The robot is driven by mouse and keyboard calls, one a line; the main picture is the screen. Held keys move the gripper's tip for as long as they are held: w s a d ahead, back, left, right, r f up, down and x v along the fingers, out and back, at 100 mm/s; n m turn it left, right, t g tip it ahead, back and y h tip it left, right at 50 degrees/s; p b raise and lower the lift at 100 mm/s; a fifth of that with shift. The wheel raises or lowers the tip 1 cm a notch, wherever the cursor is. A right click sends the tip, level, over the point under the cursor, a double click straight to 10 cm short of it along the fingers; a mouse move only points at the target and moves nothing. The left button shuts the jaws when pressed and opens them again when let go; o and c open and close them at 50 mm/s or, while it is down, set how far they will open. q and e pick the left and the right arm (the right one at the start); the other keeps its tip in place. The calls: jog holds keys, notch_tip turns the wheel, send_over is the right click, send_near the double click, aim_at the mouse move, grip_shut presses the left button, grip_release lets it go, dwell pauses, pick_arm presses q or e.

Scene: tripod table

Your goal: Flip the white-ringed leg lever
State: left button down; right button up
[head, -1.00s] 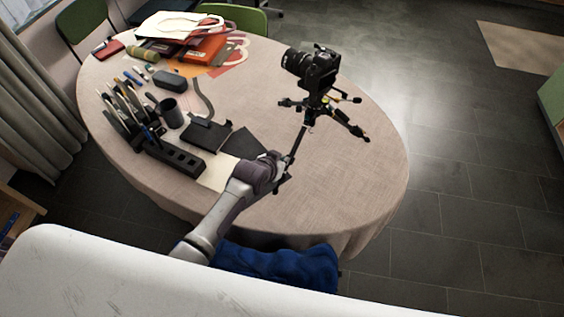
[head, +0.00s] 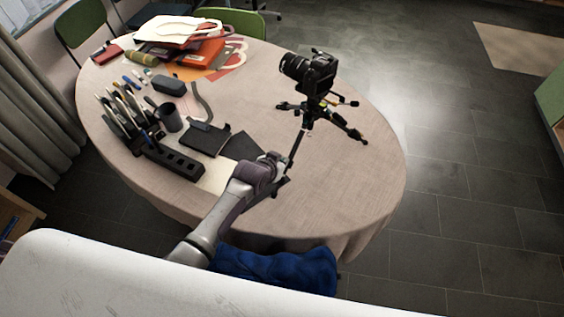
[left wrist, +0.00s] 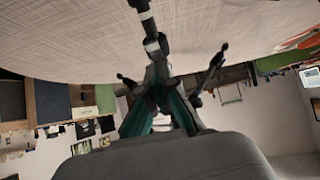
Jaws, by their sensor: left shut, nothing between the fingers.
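A black tripod (head: 308,118) stands on the cloth-covered table (head: 340,190) and carries a black camera (head: 309,72). One of its legs (head: 297,148) points toward my left arm. In the left wrist view this leg (left wrist: 146,22) comes down from the top, with white rings (left wrist: 151,46) around it. My left gripper (head: 284,168) is at the near end of this leg, shut and empty. Its fingers also show in the left wrist view (left wrist: 158,80), close to or touching the leg; I cannot tell which. The lever cannot be clearly made out. My right gripper is not in view.
Left of the arm are a black desk organizer (head: 174,160), a dark cup (head: 169,117) and dark notebooks (head: 206,138). Bags and folders (head: 190,45) lie at the back. A blue cloth item (head: 275,268) is at the near edge. The table right of the tripod is clear.

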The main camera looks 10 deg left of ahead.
pick_arm(q)
jog(key=shift+w+d+r, duration=0.1)
jog(key=shift+w+r, duration=0.05)
jog(key=shift+w, duration=0.05)
jog(key=shift+w+r, duration=0.1)
jog(key=shift+w, duration=0.1)
dwell(0.4)
jog(key=c, duration=1.6)
grip_release()
jog(key=shift+c, duration=0.2)
jog(key=shift+r+p, duration=0.1)
jog(key=shift+p, duration=0.2)
jog(key=p, duration=0.1)
jog(key=s+r+p, duration=0.1)
jog(key=r+p, duration=0.1)
jog(key=shift+s+a+r, duration=0.25)
jog(key=shift+s, duration=0.05)
jog(key=p+v, duration=0.2)
jog(key=shift+s+r+p, duration=0.15)
jog(key=shift+r+p, duration=0.2)
jog(key=shift+r, duration=0.15)
